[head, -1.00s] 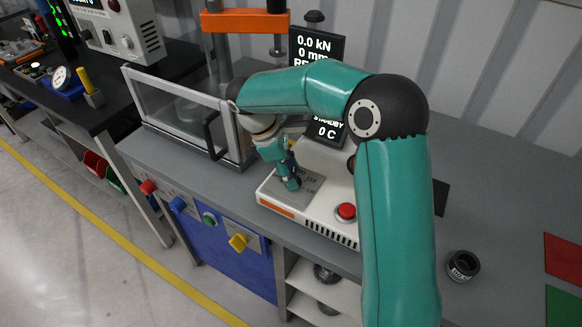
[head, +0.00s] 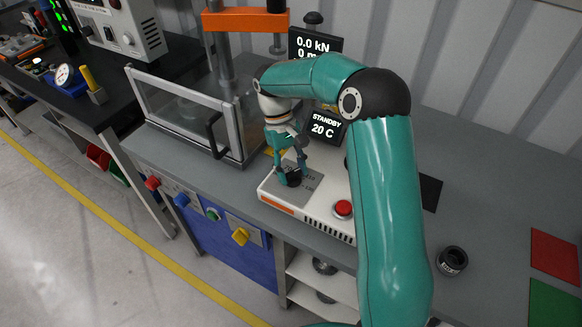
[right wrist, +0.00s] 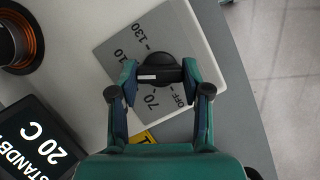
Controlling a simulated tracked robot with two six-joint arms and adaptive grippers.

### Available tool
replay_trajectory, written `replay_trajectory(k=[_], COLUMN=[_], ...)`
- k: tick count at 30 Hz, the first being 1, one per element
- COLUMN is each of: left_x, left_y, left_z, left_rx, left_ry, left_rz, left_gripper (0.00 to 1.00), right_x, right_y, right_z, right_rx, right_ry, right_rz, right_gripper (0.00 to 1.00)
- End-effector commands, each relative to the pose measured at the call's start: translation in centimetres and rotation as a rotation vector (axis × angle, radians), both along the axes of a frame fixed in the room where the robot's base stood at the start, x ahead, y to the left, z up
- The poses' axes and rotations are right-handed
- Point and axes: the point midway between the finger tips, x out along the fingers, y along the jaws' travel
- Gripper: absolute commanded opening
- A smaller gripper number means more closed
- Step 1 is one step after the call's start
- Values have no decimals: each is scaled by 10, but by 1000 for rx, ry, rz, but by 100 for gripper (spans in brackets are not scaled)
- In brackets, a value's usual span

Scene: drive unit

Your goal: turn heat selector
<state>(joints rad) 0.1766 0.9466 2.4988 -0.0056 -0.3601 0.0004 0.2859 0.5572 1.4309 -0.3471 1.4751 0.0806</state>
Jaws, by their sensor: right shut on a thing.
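The heat selector is a black round knob (right wrist: 156,60) with a white mark, on a grey plate (right wrist: 185,32) marked OFF, 70, 110 and 130. In the right wrist view its white mark faces left, toward the side between the 70 and 110 marks. The knob also shows dark in the head view (head: 294,180), on top of the white heater unit (head: 318,214). My right gripper (head: 291,172) points down at it. In the right wrist view its two fingers (right wrist: 160,77) are shut on the knob from both sides. My left gripper is not in view.
A display (head: 325,127) behind reads STANDBY 20 C. A red button (head: 343,208) sits on the heater unit, right of the knob. A clear-walled guard with a black handle (head: 214,137) stands left. A small black cylinder (head: 452,261) stands on the bench at right.

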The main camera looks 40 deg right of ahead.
Motion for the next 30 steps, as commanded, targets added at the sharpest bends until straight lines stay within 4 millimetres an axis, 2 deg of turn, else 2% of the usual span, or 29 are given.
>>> replay_trajectory(k=[12,30], left_x=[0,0], left_y=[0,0], left_z=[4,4], left_rx=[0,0], left_ry=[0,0], left_rz=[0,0], left_gripper=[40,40], right_x=[1,1], right_y=[-2,-2], right_z=[2,1], right_rx=[-1,-2], right_ry=[-6,-8], right_rz=[-252,-299], right_gripper=[13,13])
